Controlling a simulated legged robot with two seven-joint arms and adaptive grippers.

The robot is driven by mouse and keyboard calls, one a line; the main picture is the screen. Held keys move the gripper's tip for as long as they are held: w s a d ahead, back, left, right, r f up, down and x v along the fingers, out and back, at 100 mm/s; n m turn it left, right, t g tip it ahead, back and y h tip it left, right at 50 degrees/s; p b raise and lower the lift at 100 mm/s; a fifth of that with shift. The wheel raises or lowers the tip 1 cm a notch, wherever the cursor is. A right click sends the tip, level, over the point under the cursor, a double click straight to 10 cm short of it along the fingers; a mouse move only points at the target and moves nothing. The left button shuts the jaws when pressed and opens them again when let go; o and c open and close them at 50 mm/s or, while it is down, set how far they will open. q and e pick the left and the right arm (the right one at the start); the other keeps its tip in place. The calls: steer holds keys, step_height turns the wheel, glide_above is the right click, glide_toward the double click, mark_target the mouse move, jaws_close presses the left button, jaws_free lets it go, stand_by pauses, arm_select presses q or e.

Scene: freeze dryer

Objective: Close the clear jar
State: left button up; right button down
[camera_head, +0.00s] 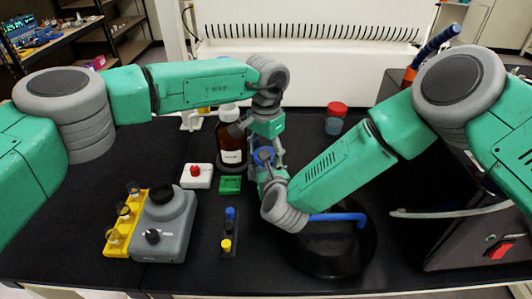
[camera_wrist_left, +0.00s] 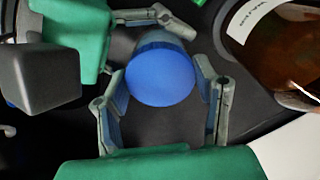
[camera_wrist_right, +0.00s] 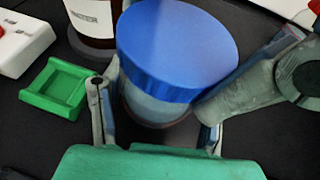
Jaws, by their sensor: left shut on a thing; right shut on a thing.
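The clear jar (camera_wrist_right: 152,108) stands upright between the fingers of my right gripper (camera_wrist_right: 155,125), which is shut on its body. The blue lid (camera_wrist_right: 178,48) sits over the jar's mouth and looks slightly tilted; I cannot tell whether it is seated fully. My left gripper (camera_wrist_left: 163,85) reaches down from above, shut on the blue lid (camera_wrist_left: 160,75), with a finger on each side. In the head view the lid (camera_head: 264,155) shows only partly between the two grippers (camera_head: 268,165), and the jar is mostly hidden by my right gripper.
A brown bottle (camera_head: 231,145) stands close behind and left of the jar. A green tray (camera_head: 230,185), a white box with a red button (camera_head: 196,176) and a small rack (camera_head: 229,236) lie to the left.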

arm_select(q)
steer(key=shift+w+r, duration=0.1)
steer(key=shift+w, duration=0.05)
steer(key=o, duration=1.2)
steer(key=shift+o, duration=0.4)
steer(key=shift+r, duration=0.1)
step_height(320, 180, up, 4)
steer(key=shift+r, duration=0.15)
steer(key=shift+s, duration=0.2)
steer(key=shift+c, duration=0.3)
